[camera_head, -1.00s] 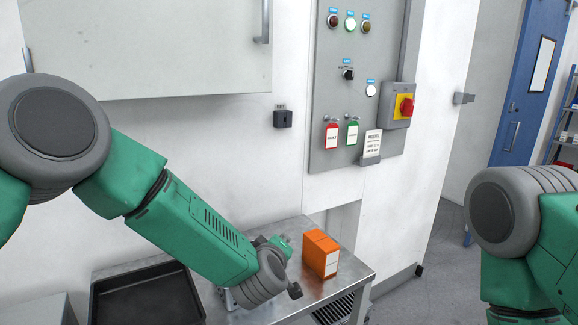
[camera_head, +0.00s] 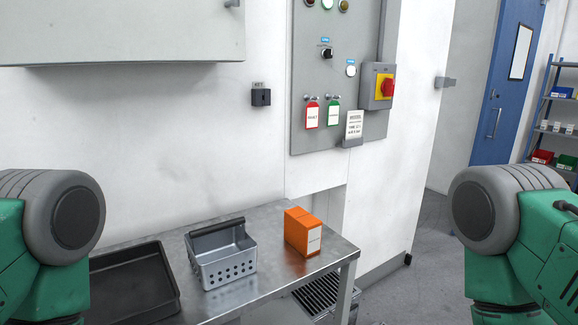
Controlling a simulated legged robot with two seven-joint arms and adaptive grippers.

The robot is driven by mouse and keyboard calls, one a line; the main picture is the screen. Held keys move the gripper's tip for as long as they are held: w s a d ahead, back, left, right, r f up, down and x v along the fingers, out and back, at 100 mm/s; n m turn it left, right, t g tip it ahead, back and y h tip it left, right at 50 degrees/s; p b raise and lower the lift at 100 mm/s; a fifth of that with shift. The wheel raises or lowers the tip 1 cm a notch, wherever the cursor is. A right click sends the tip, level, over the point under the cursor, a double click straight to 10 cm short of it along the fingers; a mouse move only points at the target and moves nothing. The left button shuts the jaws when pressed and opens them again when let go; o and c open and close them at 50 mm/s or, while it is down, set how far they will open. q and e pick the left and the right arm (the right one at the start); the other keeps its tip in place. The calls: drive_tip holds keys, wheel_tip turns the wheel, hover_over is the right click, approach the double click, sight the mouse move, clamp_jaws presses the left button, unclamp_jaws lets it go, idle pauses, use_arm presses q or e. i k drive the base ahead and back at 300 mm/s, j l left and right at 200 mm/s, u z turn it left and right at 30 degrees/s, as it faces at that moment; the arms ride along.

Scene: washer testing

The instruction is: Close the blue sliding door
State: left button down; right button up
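The blue sliding door (camera_head: 497,95) stands at the far right, beyond the white machine wall. It has a pale window panel and a vertical handle (camera_head: 496,124). A grey wall surface shows to its left, and I cannot tell how far open the door is. Both my green arms show only at the left and right edges of the view. Neither of my grippers is in view, and both are far from the door in the picture.
A metal table (camera_head: 262,275) holds a grey perforated basket (camera_head: 222,255), an orange box (camera_head: 303,232) and a black tray (camera_head: 130,288). A control panel (camera_head: 338,100) is on the wall. Blue shelving (camera_head: 548,108) stands right of the door. Floor shows between table and right arm.

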sight(519, 23)
drive_tip(key=z, duration=1.35)
drive_tip(key=i+l+z, duration=0.2)
drive_tip(key=i, duration=0.25)
drive_tip(key=i+l+z, duration=0.2)
drive_tip(key=i, duration=0.3)
drive_tip(key=i+u, duration=0.25)
drive_tip(key=i, duration=0.4)
drive_tip(key=i+u, duration=0.25)
drive_tip(key=i, duration=0.4)
drive_tip(key=i+l+u, duration=0.3)
drive_tip(key=i, duration=0.35)
drive_tip(key=i+z, duration=0.2)
drive_tip(key=i, duration=0.35)
drive_tip(key=i+j+z, duration=0.15)
drive_tip(key=i, duration=0.4)
drive_tip(key=i+j+z, duration=0.2)
drive_tip(key=i, duration=0.35)
drive_tip(key=i+j+z, duration=0.2)
drive_tip(key=i, duration=0.3)
drive_tip(key=i+z, duration=0.35)
drive_tip(key=i, duration=1.65)
